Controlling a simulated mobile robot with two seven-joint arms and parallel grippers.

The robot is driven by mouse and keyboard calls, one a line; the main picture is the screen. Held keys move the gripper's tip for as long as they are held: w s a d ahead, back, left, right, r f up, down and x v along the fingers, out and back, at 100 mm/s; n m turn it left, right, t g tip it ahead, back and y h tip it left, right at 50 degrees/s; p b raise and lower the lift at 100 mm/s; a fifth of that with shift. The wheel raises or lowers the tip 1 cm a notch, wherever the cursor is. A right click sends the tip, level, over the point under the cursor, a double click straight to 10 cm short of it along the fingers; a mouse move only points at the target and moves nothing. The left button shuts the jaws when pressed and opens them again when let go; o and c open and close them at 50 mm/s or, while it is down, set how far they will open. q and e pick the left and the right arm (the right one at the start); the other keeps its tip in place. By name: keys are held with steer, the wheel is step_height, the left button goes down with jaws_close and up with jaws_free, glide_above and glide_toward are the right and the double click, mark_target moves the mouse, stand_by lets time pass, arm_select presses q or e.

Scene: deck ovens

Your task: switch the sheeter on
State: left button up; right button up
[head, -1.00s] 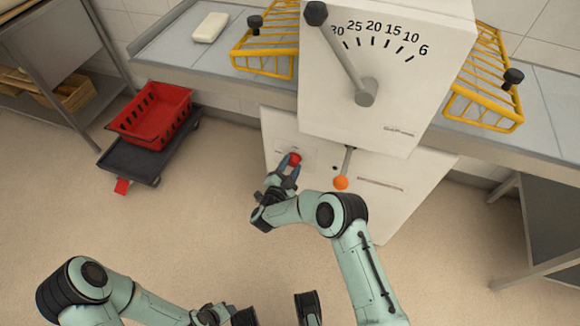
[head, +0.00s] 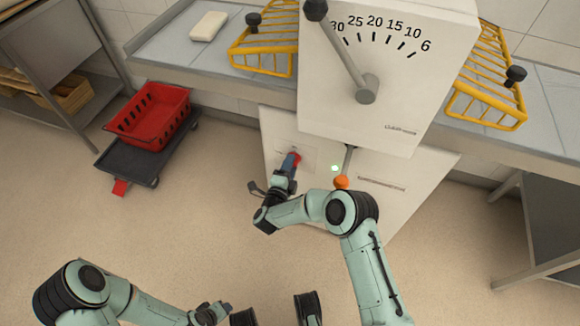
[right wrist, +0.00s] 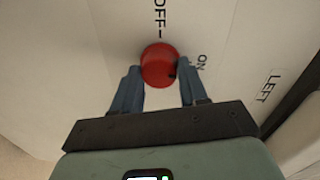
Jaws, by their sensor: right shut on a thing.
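The sheeter (head: 390,75) is a white machine with a thickness scale and a lever. On its lower front is a red knob (right wrist: 159,62), also visible in the head view (head: 297,157). "OFF" and "ON" are printed around it; a dark mark on the knob lies on the side towards "ON". My right gripper (head: 291,164) is shut on the knob, its blue fingers on either side in the right wrist view.
An orange ball-ended lever (head: 341,182) hangs close to my right forearm. Yellow wire guards (head: 262,50) flank the machine over the grey table. A red crate (head: 150,117) sits on a dark dolly at left. The floor in front is clear.

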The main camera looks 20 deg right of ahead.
stand_by(0.4)
steer(key=o, duration=1)
steer(key=shift+o, duration=0.2)
arm_select(q)
steer(key=shift+g+h, duration=0.4)
steer(key=shift+g, duration=0.2)
steer(key=s+r, duration=0.1)
steer(key=s+d+r+p, duration=0.1)
steer(key=s+d+p, duration=0.1)
steer(key=s, duration=0.1)
steer(key=shift+r, duration=0.4)
arm_select(e)
steer(key=v, duration=1.3)
steer(key=shift+s+a, duration=0.15)
steer(key=shift+s, duration=0.1)
arm_select(q)
steer(key=shift+w, duration=0.1)
